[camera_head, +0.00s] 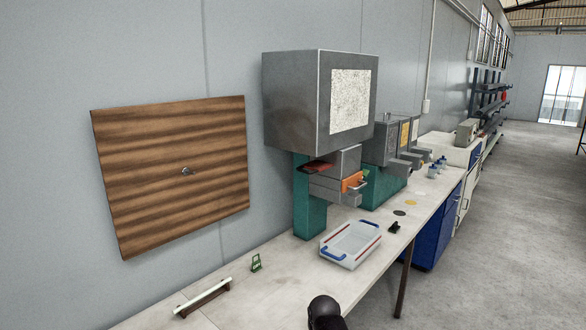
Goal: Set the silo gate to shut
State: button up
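The silo (293,98) is a big grey box with a pale speckled window, held up by a green stand (310,205) at the wall. Under it is a grey outlet block with an orange part (352,182) on its front and a small green piece beside it. A dark red plate (318,166) sticks out at the left of the block. Which of these is the gate, and whether it is open or shut, I cannot tell. A dark rounded part of my own arm shows at the bottom edge; no gripper fingers show, and nothing touches the silo.
A clear tray (350,243) with blue handles stands on the bench (270,290) before the silo. A small black item (394,227) lies to its right. A green bracket (256,263) and a pale bar on a brown holder (203,297) lie left. Smaller grey machines stand behind. Floor at right is clear.

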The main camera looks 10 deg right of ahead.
aim_at(316, 166)
jog(key=u, duration=0.1)
jog(key=i, duration=1)
jog(key=u, duration=0.1)
